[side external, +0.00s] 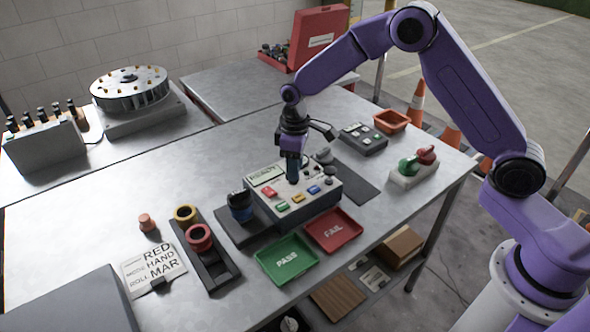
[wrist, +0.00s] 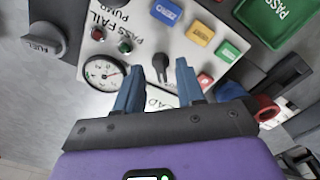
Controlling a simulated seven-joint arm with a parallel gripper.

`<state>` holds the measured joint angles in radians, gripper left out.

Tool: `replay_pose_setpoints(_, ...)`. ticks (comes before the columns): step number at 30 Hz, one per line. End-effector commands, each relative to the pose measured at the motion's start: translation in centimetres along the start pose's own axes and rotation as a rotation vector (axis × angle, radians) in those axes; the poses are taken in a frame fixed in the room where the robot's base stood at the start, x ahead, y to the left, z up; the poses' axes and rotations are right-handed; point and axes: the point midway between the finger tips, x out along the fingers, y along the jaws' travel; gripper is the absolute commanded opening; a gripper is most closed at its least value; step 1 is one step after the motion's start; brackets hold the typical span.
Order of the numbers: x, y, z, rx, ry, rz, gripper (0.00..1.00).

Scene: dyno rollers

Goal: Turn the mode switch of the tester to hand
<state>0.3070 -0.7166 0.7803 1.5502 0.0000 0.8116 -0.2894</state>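The tester (side external: 312,203) is a pale box with a display and several coloured buttons, standing mid-table. In the wrist view its panel (wrist: 183,52) shows a small black knob (wrist: 160,62), apparently the mode switch; its position label is not readable. My gripper (side external: 292,178) points down over the tester's top, and its fingers hide the switch in the side view. In the wrist view my gripper (wrist: 160,70) has its two blue fingers apart, one on each side of the knob, with gaps visible. I cannot tell whether the tips are down at knob height.
A round gauge (wrist: 113,73) and blue, yellow (wrist: 200,33), green and red buttons surround the knob. Green PASS (side external: 287,259) and red FAIL (side external: 333,231) trays lie before the tester.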

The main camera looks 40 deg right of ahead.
Motion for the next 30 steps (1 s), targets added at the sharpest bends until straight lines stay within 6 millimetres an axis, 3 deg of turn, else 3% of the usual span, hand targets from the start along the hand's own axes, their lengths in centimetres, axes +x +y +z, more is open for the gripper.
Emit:
replay_pose_setpoints(6,1.6,0.1,0.0,0.001,0.0,0.0,0.38)
replay_pose_setpoints(15,1.7,0.0,0.0,0.001,0.001,0.0,0.38)
replay_pose_setpoints(18,1.7,0.0,0.0,0.001,0.001,0.0,0.06)
replay_pose_setpoints(19,1.7,0.0,0.0,0.001,0.001,0.0,0.0)
replay_pose_setpoints(30,1.7,0.0,0.0,0.029,0.0,0.0,0.0)
